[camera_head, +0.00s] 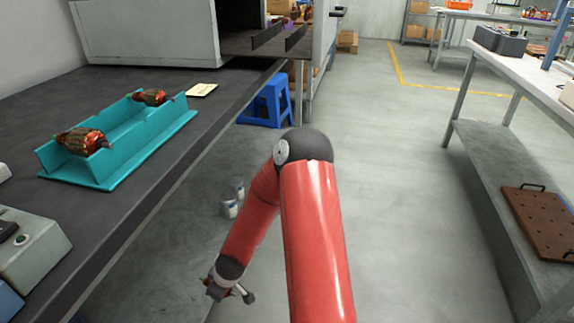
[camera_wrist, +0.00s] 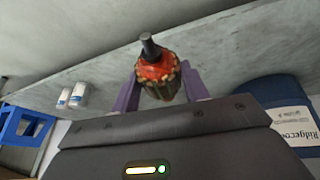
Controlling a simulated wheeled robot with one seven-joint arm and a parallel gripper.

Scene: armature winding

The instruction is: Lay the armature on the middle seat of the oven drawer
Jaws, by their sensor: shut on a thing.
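In the wrist view my gripper (camera_wrist: 158,84) has its two purple fingers closed on an armature (camera_wrist: 155,70), with red windings, a brassy ribbed body and a dark shaft end pointing away. In the head view my gripper (camera_head: 224,288) hangs low at the bottom, beside the dark bench; the held armature is not clear there. The oven drawer (camera_head: 262,46) is a dark tray with upright rails, pulled out at the top middle, far from my gripper. Its middle seat cannot be made out clearly.
A teal rack (camera_head: 120,165) on the dark bench (camera_head: 200,118) holds an armature at the left (camera_head: 82,140) and another at the back (camera_head: 149,97). A blue stool (camera_head: 270,100) stands under the drawer. The floor (camera_head: 395,180) to the right is clear.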

